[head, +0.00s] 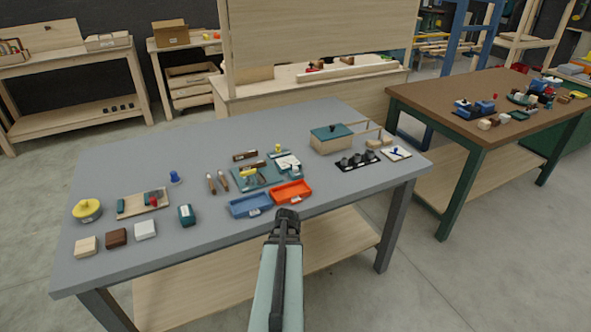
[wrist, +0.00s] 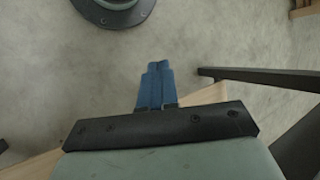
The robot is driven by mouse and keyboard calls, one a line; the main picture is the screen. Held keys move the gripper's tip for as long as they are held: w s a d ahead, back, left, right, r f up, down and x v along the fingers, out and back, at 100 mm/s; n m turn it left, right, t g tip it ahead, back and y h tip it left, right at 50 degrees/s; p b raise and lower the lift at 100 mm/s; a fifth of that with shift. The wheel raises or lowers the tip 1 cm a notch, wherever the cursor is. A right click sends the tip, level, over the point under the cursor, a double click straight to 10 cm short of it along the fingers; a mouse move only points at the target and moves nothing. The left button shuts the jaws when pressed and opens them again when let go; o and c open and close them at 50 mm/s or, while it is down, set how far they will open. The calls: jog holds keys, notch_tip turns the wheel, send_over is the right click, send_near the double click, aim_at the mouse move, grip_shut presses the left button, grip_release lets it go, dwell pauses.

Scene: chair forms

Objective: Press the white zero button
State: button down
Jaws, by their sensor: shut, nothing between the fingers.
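I cannot make out a white zero button for certain in either view. A small teal device (head: 186,214) with a pale patch on its face stands near the front of the grey table (head: 330,122). A teal-and-white item (head: 289,164) lies near the table's middle; its details are too small to read. My gripper (head: 288,215) is at the table's front edge, just in front of the orange tray, and no object shows in it. In the wrist view its blue fingers (wrist: 155,85) are together, with floor behind them.
A blue tray (head: 250,205) and an orange tray (head: 291,192) lie near the front edge. A yellow round thing (head: 87,210) and several blocks, including a white block (head: 145,229), are at left. A lidded box (head: 334,138) stands at back right. Bare tabletop lies between these groups.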

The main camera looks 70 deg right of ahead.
aim_at(295, 170)
jog(key=s+d+r+n+t+h, duration=0.1)
jog(key=s+d+r+t+h, duration=0.2)
jog(key=d+r, duration=1.05)
jog(key=w+d+r+t, duration=0.1)
jog(key=d+r, duration=0.1)
jog(key=d, duration=0.2)
jog(key=w+d+r+t+h, duration=0.1)
jog(key=d+r, duration=0.2)
jog(key=d, duration=0.1)
jog(key=w+d+r+m+t+h, duration=0.1)
jog(key=d+r, duration=0.2)
jog(key=d, duration=0.1)
jog(key=shift+w+d+r, duration=0.15)
jog(key=shift+r, duration=0.05)
jog(key=w+d+r+m+t+h, duration=0.1)
jog(key=w+d+r+t+h, duration=0.1)
jog(key=d+r, duration=0.6)
jog(key=w+d+h, duration=0.1)
jog(key=w+d, duration=0.1)
jog(key=d, duration=0.1)
jog(key=shift+d+r+m+t, duration=0.15)
jog(key=shift+d+m+t, duration=0.15)
jog(key=shift+m, duration=0.1)
jog(key=shift+f, duration=0.2)
jog(key=shift+f, duration=4.25)
jog(key=shift+f, duration=0.15)
jog(key=shift+f, duration=0.3)
